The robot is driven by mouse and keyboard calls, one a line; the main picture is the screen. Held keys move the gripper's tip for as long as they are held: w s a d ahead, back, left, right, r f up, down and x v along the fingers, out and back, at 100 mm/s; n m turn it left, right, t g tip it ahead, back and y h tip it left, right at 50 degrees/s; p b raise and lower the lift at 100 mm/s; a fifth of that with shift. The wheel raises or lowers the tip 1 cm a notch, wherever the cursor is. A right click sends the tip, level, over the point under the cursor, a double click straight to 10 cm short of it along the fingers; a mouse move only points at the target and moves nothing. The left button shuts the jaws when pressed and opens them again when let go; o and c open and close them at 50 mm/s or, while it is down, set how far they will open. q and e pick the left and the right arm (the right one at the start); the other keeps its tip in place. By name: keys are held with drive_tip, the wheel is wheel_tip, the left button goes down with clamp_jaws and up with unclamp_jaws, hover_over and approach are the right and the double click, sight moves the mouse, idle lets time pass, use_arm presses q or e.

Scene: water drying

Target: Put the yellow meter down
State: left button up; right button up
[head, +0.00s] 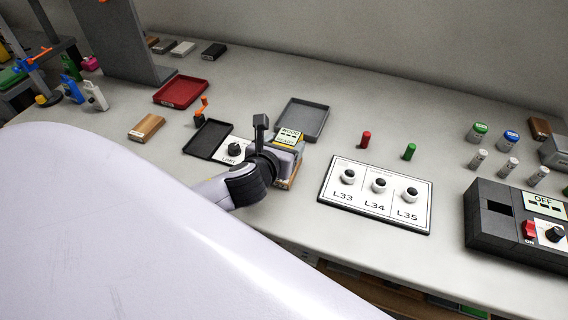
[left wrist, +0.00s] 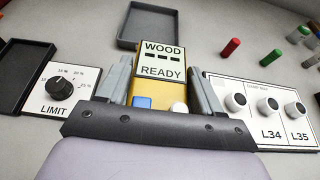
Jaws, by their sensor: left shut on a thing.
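The yellow meter (head: 290,136) is held in my left gripper (head: 286,150), above the middle of the bench. In the left wrist view the meter (left wrist: 156,96) stands between the two grey fingers of the left gripper (left wrist: 161,80), and its screen reads WOOD, dashes and READY. A white and a blue button show at its lower end. The gripper hides the meter's lower part in the head view, so I cannot tell whether it touches anything. A strip of light brown wood (head: 287,184) shows just below the gripper. My right gripper is not in view.
A grey tray (head: 303,118) lies behind the meter. A black tray (head: 207,140) and the LIMIT dial panel (head: 234,150) are to the left. The L33–L35 panel (head: 376,194) is to the right, with red (head: 365,139) and green (head: 410,151) cylinders behind it.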

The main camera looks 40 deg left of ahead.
use_arm(q)
drive_tip(key=shift+f+b, duration=0.6)
drive_tip(key=shift+f, duration=1.95)
drive_tip(key=shift+f, duration=0.15)
drive_tip(key=o, duration=1.4)
drive_tip(key=shift+c, duration=0.2)
drive_tip(key=shift+s+r, duration=0.15)
drive_tip(key=shift+r, duration=0.05)
drive_tip(key=p+v, duration=0.1)
drive_tip(key=v, duration=1)
drive_tip(key=shift+s+d+r, duration=0.1)
drive_tip(key=shift+s+d, duration=0.05)
drive_tip(key=shift+s, duration=0.2)
